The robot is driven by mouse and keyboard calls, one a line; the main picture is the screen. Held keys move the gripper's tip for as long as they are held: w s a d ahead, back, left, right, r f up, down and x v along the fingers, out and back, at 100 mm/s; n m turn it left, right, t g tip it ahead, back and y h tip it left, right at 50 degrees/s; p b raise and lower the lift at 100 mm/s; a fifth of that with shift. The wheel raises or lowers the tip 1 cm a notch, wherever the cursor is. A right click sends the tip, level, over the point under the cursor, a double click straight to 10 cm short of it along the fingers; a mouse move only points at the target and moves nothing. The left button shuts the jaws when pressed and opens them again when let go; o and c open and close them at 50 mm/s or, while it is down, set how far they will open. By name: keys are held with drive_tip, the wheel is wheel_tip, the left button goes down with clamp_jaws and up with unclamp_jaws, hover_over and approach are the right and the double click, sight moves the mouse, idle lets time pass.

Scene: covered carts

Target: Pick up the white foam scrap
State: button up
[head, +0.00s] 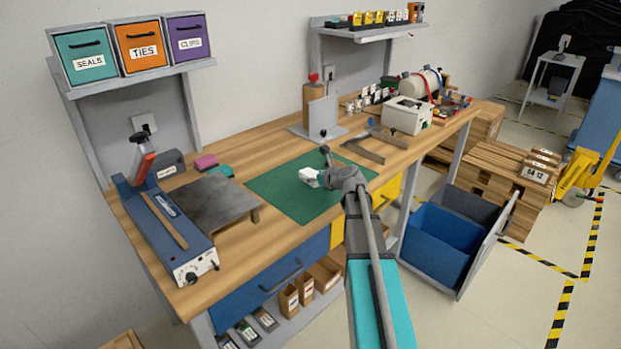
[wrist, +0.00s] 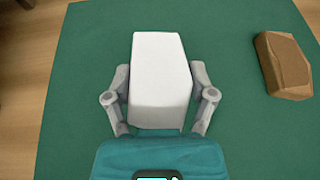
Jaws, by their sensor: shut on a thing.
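The white foam scrap (head: 309,177) is a pale block at the middle of the green mat (head: 284,197) on the wooden bench. In the wrist view the foam scrap (wrist: 161,66) fills the space between the two grey fingers. My gripper (wrist: 161,82) is shut on it, one finger against each side. My gripper also shows in the head view (head: 328,178), reaching over the mat from the front. I cannot tell whether the foam touches the mat or is slightly above it.
A brown block (wrist: 283,65) lies on the mat to the right in the wrist view, apart from my gripper. A blue sealer (head: 165,225) and a grey plate (head: 210,204) stand left. A white box (head: 407,116) stands behind right. The mat's left part is clear.

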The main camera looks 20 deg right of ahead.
drive_tip(key=s+d+r+p, duration=0.1)
drive_tip(key=r+p, duration=0.1)
drive_tip(key=s+d+r+p, duration=0.1)
drive_tip(key=s+r+p, duration=0.1)
drive_tip(key=s+d+r+p, duration=0.1)
drive_tip(key=r+p, duration=0.1)
drive_tip(key=shift+s+r, duration=0.25)
drive_tip(key=shift+r, duration=0.15)
drive_tip(key=shift+s+d+r+p, duration=0.5)
drive_tip(key=shift+s+d, duration=0.3)
drive_tip(key=shift+s, duration=0.4)
drive_tip(key=shift+s+d+r+p, duration=0.55)
drive_tip(key=shift+s+d, duration=0.25)
drive_tip(key=shift+s, duration=0.4)
drive_tip(key=shift+s+d+r+p, duration=0.5)
drive_tip(key=shift+s+d, duration=0.3)
drive_tip(key=shift+s, duration=0.4)
